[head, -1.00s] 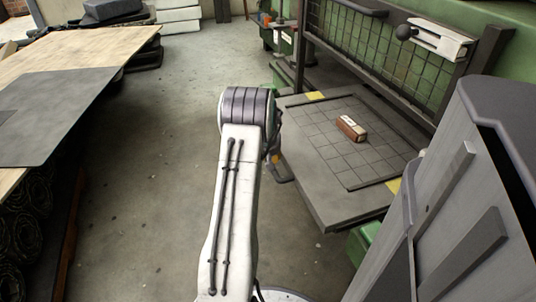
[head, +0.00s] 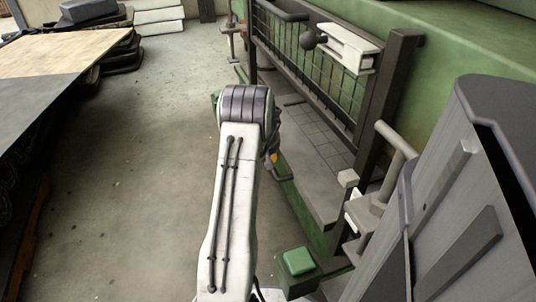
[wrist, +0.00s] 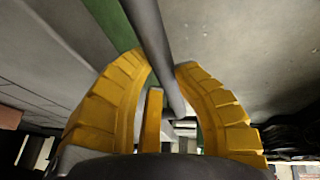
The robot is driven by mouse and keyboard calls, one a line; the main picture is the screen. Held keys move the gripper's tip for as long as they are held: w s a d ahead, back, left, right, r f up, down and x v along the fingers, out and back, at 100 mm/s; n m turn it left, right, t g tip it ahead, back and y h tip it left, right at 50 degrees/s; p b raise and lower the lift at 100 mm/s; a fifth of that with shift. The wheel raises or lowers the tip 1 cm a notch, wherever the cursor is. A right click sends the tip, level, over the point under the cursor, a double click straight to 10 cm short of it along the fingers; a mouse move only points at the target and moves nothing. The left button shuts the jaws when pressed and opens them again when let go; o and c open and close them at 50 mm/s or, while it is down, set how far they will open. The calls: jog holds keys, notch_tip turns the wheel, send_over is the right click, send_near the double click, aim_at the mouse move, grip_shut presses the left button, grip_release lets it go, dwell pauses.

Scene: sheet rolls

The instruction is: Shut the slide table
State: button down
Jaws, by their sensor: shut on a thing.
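The slide table (head: 312,168) is a grey plate with a grid of lines. In the head view my gripper (head: 272,157) is mostly hidden behind my arm, beside the table's front edge.
The mesh guard (head: 310,60) with a black knob (head: 308,40) stands over the table. A green button box (head: 298,262) and a grey post (head: 395,165) stand at the near right. A wooden-topped table (head: 70,55) is at left. The concrete floor (head: 165,170) between is clear.

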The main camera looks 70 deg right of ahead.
jog(key=shift+s+d+r, duration=0.1)
jog(key=shift+s+d, duration=0.1)
jog(key=shift+d, duration=0.05)
jog(key=c, duration=0.9)
grip_release()
jog(key=shift+s, duration=0.1)
jog(key=v, duration=1.1)
jog(key=shift+a+r, duration=0.2)
jog(key=shift+r, duration=0.15)
jog(key=shift+s, duration=0.1)
